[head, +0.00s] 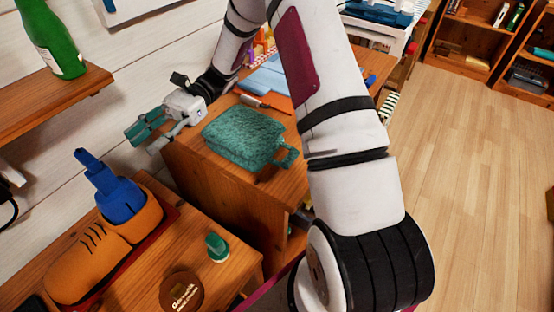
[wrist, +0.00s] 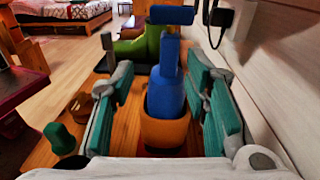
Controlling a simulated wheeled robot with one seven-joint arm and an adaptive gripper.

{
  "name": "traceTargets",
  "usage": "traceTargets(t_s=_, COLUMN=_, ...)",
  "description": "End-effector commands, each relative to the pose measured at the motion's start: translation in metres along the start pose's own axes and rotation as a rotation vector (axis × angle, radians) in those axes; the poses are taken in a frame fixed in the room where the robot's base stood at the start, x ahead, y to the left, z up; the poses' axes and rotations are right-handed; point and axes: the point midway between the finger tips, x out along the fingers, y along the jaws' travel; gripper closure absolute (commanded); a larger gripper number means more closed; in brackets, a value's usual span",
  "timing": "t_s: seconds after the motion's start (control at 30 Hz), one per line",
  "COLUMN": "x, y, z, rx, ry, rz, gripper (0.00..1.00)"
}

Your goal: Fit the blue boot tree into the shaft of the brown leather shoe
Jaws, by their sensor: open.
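The brown leather shoe (head: 90,257) is orange-brown with dark laces and stands at the lower left of the head view. The blue boot tree (head: 113,192) stands in its shaft opening, with its stepped upper part sticking out above the rim. How deep it sits is hidden. In the wrist view the blue boot tree (wrist: 168,92) rises from the shoe's orange shaft (wrist: 164,132), between my finger pads. My gripper (head: 148,137), with teal pads, is open and empty, above and behind the shoe. Clear gaps show between the pads and the tree.
The shoe stands on a dark red mat (head: 165,222) on a wooden bench. A green-topped knob (head: 217,248) and a round brown tin (head: 181,291) are to its right. A teal textured case (head: 243,134) lies on the higher cabinet. A white wall (wrist: 265,75) runs close beside my gripper.

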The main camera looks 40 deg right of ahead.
Motion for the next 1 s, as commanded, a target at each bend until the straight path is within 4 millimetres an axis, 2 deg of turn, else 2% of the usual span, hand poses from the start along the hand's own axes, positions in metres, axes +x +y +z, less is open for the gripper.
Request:
traceTargets(t_s=0.17, x=0.015, y=0.032, z=0.032, rx=-0.102, ry=0.183, rz=0.113, gripper=0.58)
traceTargets(t_s=0.5, x=0.030, y=0.119, z=0.084, rx=-0.358, ry=0.581, rz=0.365, gripper=0.58)
traceTargets(t_s=0.8, x=0.025, y=0.201, z=0.113, rx=-0.595, ry=0.894, rz=0.568, gripper=0.58)
traceTargets(t_s=1.0, x=0.015, y=0.254, z=0.121, rx=-0.758, ry=1.085, rz=0.696, gripper=0.58)
